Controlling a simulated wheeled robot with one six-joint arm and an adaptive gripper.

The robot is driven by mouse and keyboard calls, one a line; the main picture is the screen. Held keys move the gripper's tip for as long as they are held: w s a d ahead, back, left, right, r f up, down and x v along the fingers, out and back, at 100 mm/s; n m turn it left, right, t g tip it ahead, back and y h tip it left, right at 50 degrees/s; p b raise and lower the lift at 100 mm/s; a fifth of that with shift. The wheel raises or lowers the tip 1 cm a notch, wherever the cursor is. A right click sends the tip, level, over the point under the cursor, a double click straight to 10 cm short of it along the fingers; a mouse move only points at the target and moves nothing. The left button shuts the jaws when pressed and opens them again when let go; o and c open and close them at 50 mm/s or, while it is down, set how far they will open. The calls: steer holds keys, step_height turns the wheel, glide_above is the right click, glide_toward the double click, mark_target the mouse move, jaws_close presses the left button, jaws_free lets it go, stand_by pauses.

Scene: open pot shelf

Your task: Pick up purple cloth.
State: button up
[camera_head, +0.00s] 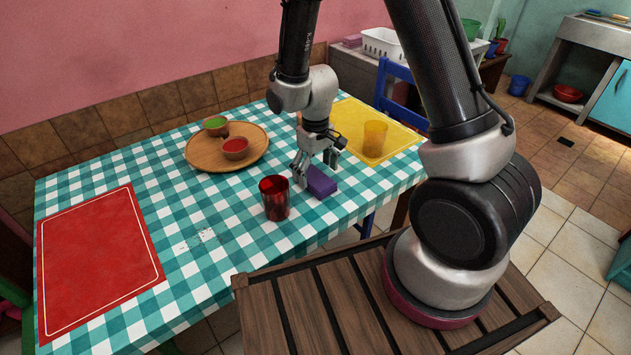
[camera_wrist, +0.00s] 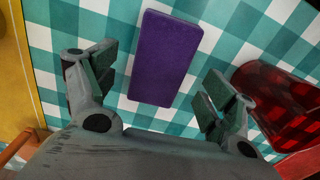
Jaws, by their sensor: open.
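The purple cloth (camera_head: 321,182) is a small folded rectangular block lying on the checked tablecloth, near the table's front edge. In the wrist view the purple cloth (camera_wrist: 165,58) lies ahead of my gripper, roughly centred between its fingers. My gripper (camera_head: 316,172) is just above and beside the cloth, pointing down. Whether a finger touches the cloth cannot be told.
A red glass (camera_head: 275,198) stands close left of the cloth; it also shows in the wrist view (camera_wrist: 283,105). A yellow placemat (camera_head: 352,118) with an amber glass (camera_head: 374,137) lies behind. A wooden tray (camera_head: 200,158) with bowls and a red placemat (camera_head: 95,262) are further left.

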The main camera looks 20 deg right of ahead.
mark_target(316, 177)
step_height(316, 177, down, 2)
steer(key=shift+f, duration=0.15)
steer(key=c, duration=1.1)
step_height(316, 177, up, 10)
steer(key=shift+r, duration=0.1)
